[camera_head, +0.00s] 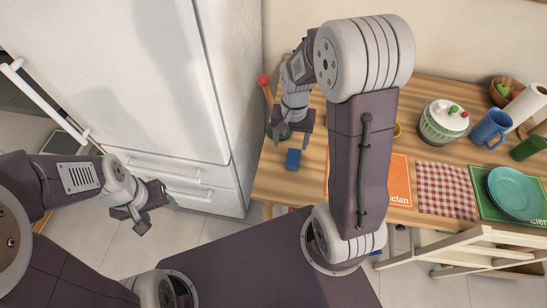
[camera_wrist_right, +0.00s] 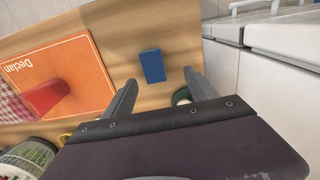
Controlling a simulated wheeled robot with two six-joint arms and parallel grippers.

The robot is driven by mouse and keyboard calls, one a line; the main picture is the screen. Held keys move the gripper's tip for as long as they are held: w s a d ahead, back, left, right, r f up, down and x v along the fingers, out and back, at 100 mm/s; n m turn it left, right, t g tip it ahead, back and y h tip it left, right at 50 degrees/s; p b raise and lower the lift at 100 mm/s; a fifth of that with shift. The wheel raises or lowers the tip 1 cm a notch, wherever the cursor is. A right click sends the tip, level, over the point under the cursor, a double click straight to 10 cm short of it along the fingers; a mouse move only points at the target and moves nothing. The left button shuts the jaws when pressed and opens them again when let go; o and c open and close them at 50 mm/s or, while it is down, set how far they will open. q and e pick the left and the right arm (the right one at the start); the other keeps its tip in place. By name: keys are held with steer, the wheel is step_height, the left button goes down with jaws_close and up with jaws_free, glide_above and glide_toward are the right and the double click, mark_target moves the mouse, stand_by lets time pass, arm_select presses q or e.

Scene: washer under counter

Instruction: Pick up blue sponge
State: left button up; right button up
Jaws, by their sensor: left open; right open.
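The blue sponge (camera_head: 293,159) lies on the wooden counter near its left front corner. It also shows in the right wrist view (camera_wrist_right: 152,65), past the fingertips and between their lines. My right gripper (camera_head: 290,133) is above the counter, a little behind the sponge. In the right wrist view its two fingers (camera_wrist_right: 157,85) are apart with nothing between them. My left gripper (camera_head: 148,208) is open and empty, out over the floor in front of the white fridge, well away from the sponge.
An orange placemat (camera_head: 398,180) lies right of the sponge. A checked cloth (camera_head: 446,190), a teal plate (camera_head: 515,193), a blue mug (camera_head: 489,128) and a white-green pot (camera_head: 443,122) are further right. The white fridge (camera_head: 150,80) stands left of the counter. A chair (camera_head: 480,250) stands in front.

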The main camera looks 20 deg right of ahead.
mark_target(294, 157)
steer(key=shift+s+d+f, duration=0.2)
steer(key=shift+s+d, duration=0.1)
steer(key=shift+d, duration=0.15)
steer(key=shift+s+d+f, duration=0.15)
steer(key=shift+s+d, duration=0.1)
steer(key=shift+d, duration=0.15)
steer(key=f, duration=0.3)
steer(key=shift+w+a+f+b, duration=0.25)
steer(key=shift+a+f+b, duration=0.1)
steer(key=shift+d+f, duration=0.15)
steer(key=shift+f, duration=0.1)
steer(key=f+b, duration=0.1)
steer(key=f, duration=0.3)
steer(key=shift+d+f, duration=0.1)
steer(key=shift+d, duration=0.1)
steer(key=shift+w+f, duration=0.1)
steer(key=shift+f, duration=0.1)
steer(key=c, duration=0.4)
arm_select(q)
steer(key=shift+s+d+f, duration=0.2)
steer(key=shift+d+f, duration=0.1)
steer(key=shift+f, duration=0.15)
steer(key=shift+s+d+f, duration=0.2)
steer(key=shift+d+f, duration=0.05)
steer(key=shift+f, duration=0.15)
arm_select(e)
steer(key=c, duration=1)
